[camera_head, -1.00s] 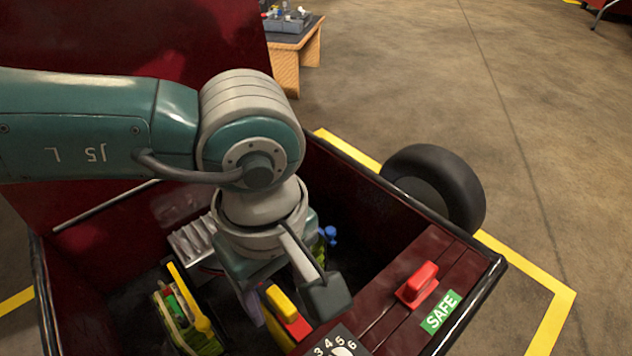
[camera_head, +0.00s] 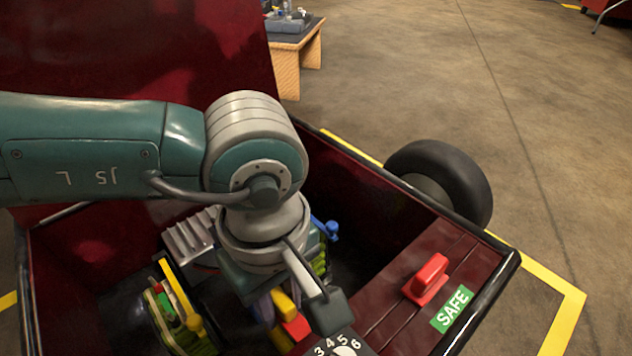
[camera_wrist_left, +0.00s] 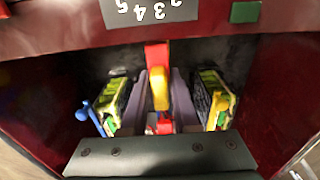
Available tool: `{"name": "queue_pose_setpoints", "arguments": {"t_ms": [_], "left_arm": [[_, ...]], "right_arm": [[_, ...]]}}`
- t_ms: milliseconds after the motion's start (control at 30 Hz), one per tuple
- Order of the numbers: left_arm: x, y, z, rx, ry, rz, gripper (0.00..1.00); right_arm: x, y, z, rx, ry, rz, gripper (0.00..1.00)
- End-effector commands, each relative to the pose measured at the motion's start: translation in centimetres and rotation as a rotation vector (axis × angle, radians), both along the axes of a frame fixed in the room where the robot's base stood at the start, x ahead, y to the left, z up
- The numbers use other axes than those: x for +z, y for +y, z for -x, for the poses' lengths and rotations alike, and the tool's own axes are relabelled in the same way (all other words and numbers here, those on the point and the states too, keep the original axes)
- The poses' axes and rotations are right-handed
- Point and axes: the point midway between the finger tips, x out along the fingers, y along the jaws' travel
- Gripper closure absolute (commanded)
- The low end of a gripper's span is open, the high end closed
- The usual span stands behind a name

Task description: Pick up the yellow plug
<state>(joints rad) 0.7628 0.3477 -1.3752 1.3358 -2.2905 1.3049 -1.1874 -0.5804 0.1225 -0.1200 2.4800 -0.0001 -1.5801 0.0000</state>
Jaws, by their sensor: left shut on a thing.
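The yellow plug (camera_wrist_left: 159,90) is between the two purple-grey fingers of my left gripper (camera_wrist_left: 160,102), which is shut on it. Red parts show above and below the yellow in the wrist view. In the head view the yellow plug (camera_head: 285,305) shows just below my left wrist, against a red block (camera_head: 296,327), down inside the dark red bin. My left gripper (camera_head: 264,306) is mostly hidden there behind its own wrist. I cannot tell whether the plug is clear of what is under it. My right gripper is in neither view.
Green-and-yellow boards (camera_wrist_left: 114,103) stand on both sides of the fingers, close by. A blue knobbed part (camera_head: 331,229) and grey fins (camera_head: 188,240) are also inside. The bin's right ledge carries a red handle (camera_head: 428,277), a SAFE label (camera_head: 452,309) and a numbered dial (camera_head: 345,349).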

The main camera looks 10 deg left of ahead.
Motion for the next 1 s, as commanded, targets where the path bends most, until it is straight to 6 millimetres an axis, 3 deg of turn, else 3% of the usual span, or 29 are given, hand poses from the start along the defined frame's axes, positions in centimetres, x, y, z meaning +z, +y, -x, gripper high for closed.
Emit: {"name": "queue_pose_setpoints", "arguments": {"t_ms": [467, 633, 767, 1000], "left_arm": [[0.0, 0.0, 0.0, 0.000, 0.000, 0.000, 1.00], [0.9, 0.0, 0.0, 0.000, -0.001, 0.001, 1.00], [2.8, 0.0, 0.0, -0.001, -0.001, 0.002, 1.00], [8.5, 0.0, -0.1, -0.002, -0.002, 0.000, 1.00]], "right_arm": [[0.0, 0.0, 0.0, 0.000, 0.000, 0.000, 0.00], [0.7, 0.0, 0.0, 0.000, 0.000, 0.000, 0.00], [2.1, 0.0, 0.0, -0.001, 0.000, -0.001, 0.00], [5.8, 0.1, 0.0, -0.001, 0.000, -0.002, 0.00]]}}
